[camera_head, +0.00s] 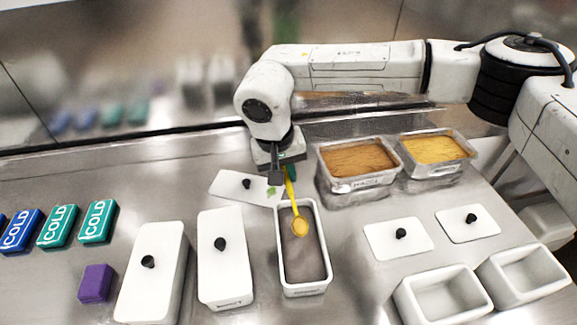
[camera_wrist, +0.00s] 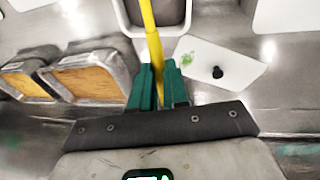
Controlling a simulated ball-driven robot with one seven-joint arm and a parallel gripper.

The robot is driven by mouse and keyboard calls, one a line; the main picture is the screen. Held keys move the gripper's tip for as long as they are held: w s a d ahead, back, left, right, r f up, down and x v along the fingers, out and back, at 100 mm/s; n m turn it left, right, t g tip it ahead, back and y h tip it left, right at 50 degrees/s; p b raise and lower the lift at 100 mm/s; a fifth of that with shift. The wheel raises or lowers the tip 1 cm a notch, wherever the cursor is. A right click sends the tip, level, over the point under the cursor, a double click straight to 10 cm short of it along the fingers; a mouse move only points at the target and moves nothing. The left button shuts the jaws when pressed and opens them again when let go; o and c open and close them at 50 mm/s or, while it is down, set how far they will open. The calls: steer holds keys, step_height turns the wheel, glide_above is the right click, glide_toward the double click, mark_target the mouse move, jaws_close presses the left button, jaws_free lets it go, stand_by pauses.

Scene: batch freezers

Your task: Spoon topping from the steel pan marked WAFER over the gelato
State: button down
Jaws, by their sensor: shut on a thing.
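My gripper (camera_head: 283,177) is shut on the handle of a yellow spoon (camera_head: 291,192); in the wrist view its green fingertips (camera_wrist: 156,72) close around the yellow handle (camera_wrist: 149,28). The spoon's bowl points down over an open white tub (camera_head: 303,290) of grey-brown gelato (camera_head: 303,262). I cannot tell whether the bowl touches the gelato or carries topping. Two steel pans stand behind, to the right: one holds brown topping (camera_head: 358,161), the other yellow topping (camera_head: 437,149). The brown pan has a front label (camera_head: 369,184), too small to read.
A loose white lid (camera_head: 228,186) lies behind the tub. Two lidded white tubs (camera_head: 155,275) (camera_head: 222,280) stand left, near a purple block (camera_head: 96,283) and several COLD packs (camera_head: 57,226). Two lids (camera_head: 385,240) (camera_head: 483,226) and two empty white tubs (camera_head: 410,292) (camera_head: 530,287) are right.

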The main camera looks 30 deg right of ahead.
steer(key=shift+w+a+f+n+g+h, duration=0.15)
steer(key=shift+a+f+g+h, duration=0.4)
steer(key=shift+h, duration=1.7)
steer(key=shift+w+a+f+n+g+h, duration=0.2)
steer(key=shift+a+f+g+h, duration=0.35)
steer(key=shift+h, duration=1.65)
steer(key=shift+w+a+f+n+g+h, duration=0.15)
steer(key=shift+a+f+g+h, duration=0.4)
steer(key=shift+h, duration=1.7)
steer(key=shift+d+r, duration=0.1)
steer(key=shift+d, duration=0.1)
steer(key=shift+w+d, duration=0.1)
steer(key=shift+w, duration=0.05)
